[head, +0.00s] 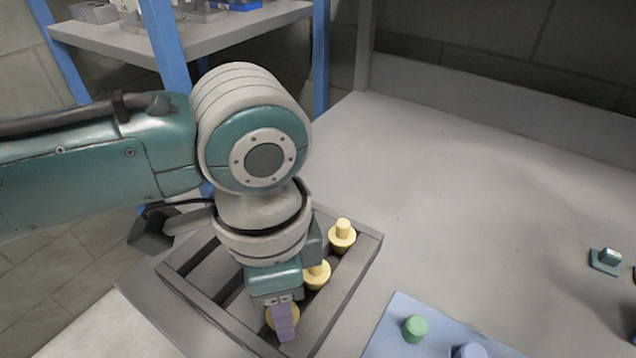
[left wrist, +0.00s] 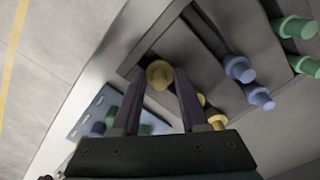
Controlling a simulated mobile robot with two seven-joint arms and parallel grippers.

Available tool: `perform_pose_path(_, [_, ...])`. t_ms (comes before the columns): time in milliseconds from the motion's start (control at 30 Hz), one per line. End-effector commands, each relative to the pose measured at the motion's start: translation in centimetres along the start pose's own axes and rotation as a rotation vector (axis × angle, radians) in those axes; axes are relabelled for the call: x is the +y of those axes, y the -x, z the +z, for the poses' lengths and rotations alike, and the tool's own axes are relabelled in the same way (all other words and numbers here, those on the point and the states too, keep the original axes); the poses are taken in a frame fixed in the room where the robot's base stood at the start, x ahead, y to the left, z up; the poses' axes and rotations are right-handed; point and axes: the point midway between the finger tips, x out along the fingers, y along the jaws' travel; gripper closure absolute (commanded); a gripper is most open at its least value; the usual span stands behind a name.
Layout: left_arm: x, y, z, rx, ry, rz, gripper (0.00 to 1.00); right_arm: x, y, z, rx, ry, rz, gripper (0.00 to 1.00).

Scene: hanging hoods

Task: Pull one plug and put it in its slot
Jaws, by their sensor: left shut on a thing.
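A dark grey tray (head: 356,278) with long channels holds yellow plugs in the channel nearest the open table. My left gripper (head: 283,322) is down at the near end of this channel. It is shut on a yellow plug (left wrist: 160,74), which shows between the two fingertips in the left wrist view. Two other yellow plugs (head: 342,236) (head: 317,275) stand in the same channel. Blue plugs (left wrist: 238,68) and green plugs (left wrist: 296,27) stand in the other channels; my arm hides them in the head view. A light blue plate (head: 384,340) carries a green plug (head: 415,328) and a blue plug (head: 470,351). My right gripper is not in view.
The grey table (head: 470,190) is clear beyond the tray and plate. A small teal and grey piece (head: 605,260) lies at the right. A shelf with blue posts (head: 320,60) stands at the back left.

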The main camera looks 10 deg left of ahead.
Motion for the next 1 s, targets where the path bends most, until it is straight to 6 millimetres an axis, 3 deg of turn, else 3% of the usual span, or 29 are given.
perform_pose_path(167, [0.0, 0.0, 0.0, -0.001, 0.0, 0.0, 1.0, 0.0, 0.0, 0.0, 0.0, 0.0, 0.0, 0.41])
perform_pose_path(200, [0.0, 0.0, 0.0, -0.001, 0.0, 0.0, 0.52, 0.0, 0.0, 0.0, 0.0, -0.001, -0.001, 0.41])
perform_pose_path(467, [0.0, 0.0, 0.0, -0.001, 0.0, 0.0, 0.23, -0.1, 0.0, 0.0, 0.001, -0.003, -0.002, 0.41])
perform_pose_path(767, [0.0, 0.3, 0.0, 0.0, 0.0, 0.0, 0.22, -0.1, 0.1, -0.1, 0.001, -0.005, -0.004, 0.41])
perform_pose_path(1000, [-0.1, 4.2, -0.1, 0.003, -0.001, -0.002, 0.22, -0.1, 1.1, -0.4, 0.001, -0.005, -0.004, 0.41])
